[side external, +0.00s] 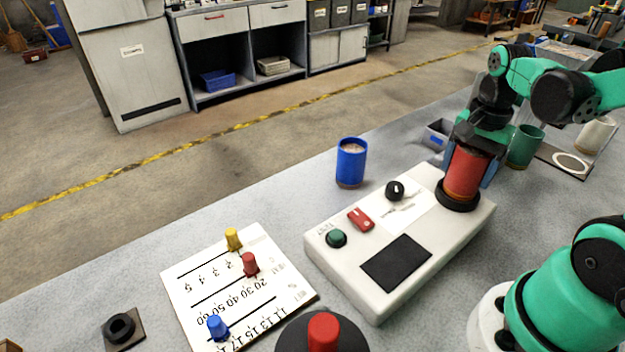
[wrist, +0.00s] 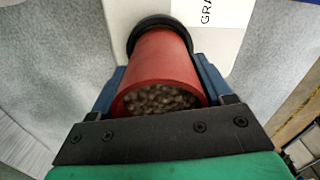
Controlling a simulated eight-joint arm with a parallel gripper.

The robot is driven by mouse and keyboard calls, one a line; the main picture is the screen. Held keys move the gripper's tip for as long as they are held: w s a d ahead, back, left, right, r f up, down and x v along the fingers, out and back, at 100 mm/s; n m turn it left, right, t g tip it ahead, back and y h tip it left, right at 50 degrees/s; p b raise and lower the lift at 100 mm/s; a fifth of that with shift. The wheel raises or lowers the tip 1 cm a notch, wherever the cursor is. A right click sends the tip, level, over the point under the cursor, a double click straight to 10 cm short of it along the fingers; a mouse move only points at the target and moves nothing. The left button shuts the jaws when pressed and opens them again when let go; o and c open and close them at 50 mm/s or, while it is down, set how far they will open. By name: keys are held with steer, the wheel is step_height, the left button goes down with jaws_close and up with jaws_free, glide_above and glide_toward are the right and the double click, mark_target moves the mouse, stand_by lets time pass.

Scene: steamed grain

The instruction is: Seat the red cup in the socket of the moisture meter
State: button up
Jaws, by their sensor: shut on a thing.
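The red cup (side external: 466,172) stands upright at the black ring socket (side external: 459,196) at the right end of the white moisture meter (side external: 343,287). Its lower end appears within or right at the ring; I cannot tell how deep it sits. My gripper (side external: 473,160) is shut on the cup from above, with blue fingers at its sides. In the wrist view the red cup (wrist: 163,68) is full of brown grain, between my gripper's fingers (wrist: 158,92). The dark socket ring (wrist: 158,24) shows beyond the cup's far end.
A blue cup (side external: 351,164) of grain stands behind the meter. A green cup (side external: 525,147) and a white cup (side external: 595,134) stand at the right. A board with coloured pegs (side external: 195,290) lies left of the meter. A red-topped black knob (side external: 323,333) is at the front.

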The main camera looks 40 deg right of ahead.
steer(key=shift+f, duration=0.7)
steer(key=o, duration=1.2)
steer(key=shift+r, duration=0.1)
steer(key=shift+r, duration=3.4)
steer(key=w+a+n+t, duration=0.2)
steer(key=a+n, duration=0.2)
steer(key=n, duration=0.1)
steer(key=w+a+n+t, duration=0.1)
steer(key=a+n+t, duration=0.1)
steer(key=a+n, duration=0.2)
steer(key=w+a+n+t, duration=0.2)
steer(key=a+n+t, duration=0.1)
steer(key=n, duration=0.4)
steer(key=shift+w+a+f, duration=0.3)
steer(key=shift+w+a, duration=0.05)
steer(key=shift+a, duration=0.35)
